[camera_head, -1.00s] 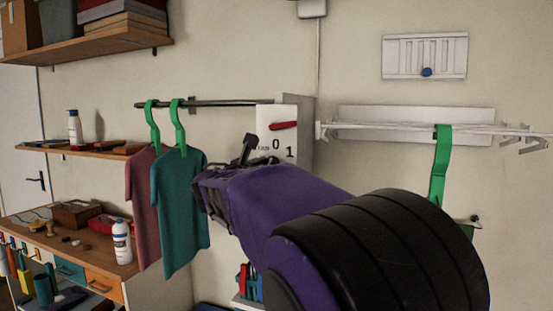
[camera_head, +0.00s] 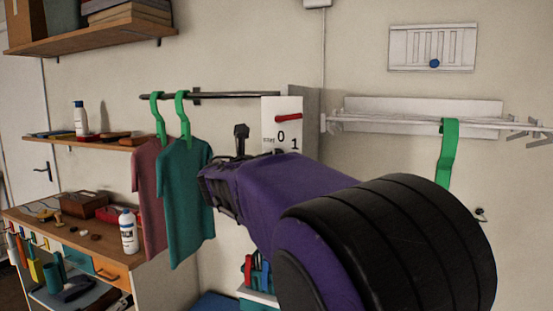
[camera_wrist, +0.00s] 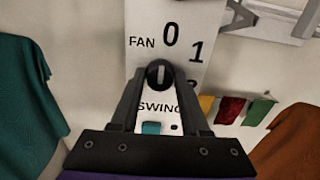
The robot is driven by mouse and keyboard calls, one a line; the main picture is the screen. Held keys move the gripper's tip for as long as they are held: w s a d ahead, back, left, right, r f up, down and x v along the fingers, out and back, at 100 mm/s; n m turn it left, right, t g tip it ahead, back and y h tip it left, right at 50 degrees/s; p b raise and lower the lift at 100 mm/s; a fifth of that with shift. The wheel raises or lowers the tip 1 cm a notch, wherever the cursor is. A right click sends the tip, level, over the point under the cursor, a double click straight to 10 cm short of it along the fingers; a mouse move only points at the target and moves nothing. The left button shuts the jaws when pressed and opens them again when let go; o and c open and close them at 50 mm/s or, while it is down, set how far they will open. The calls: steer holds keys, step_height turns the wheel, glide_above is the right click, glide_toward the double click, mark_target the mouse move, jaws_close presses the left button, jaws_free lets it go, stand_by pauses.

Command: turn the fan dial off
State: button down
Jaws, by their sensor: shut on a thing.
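The fan panel (camera_wrist: 190,62) is white with "FAN", "0", "1" and "SWING" printed on it; its lower numbers are partly hidden by my gripper. The black round fan dial (camera_wrist: 159,73) has a pale mark that looks close to upright, roughly toward the 0. My gripper (camera_wrist: 158,80) is shut on the dial, one fingertip on each side. In the head view the panel (camera_head: 270,108) stands behind my arm, with a red piece near its top. The dial and fingertips cannot be made out there.
A teal shirt (camera_head: 185,205) and a red shirt (camera_head: 148,195) hang on green hangers left of my arm. A white drying rack (camera_head: 415,118) is on the wall to the right. A workbench (camera_head: 75,225) with a bottle (camera_head: 128,232) stands at lower left.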

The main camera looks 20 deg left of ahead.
steer(key=shift+c, duration=1.9)
jaws_free()
steer(key=s+a+b, duration=0.1)
steer(key=s, duration=1.6)
steer(key=shift+s+a+b, duration=0.15)
steer(key=shift+a+b, duration=0.05)
steer(key=shift+b, duration=0.15)
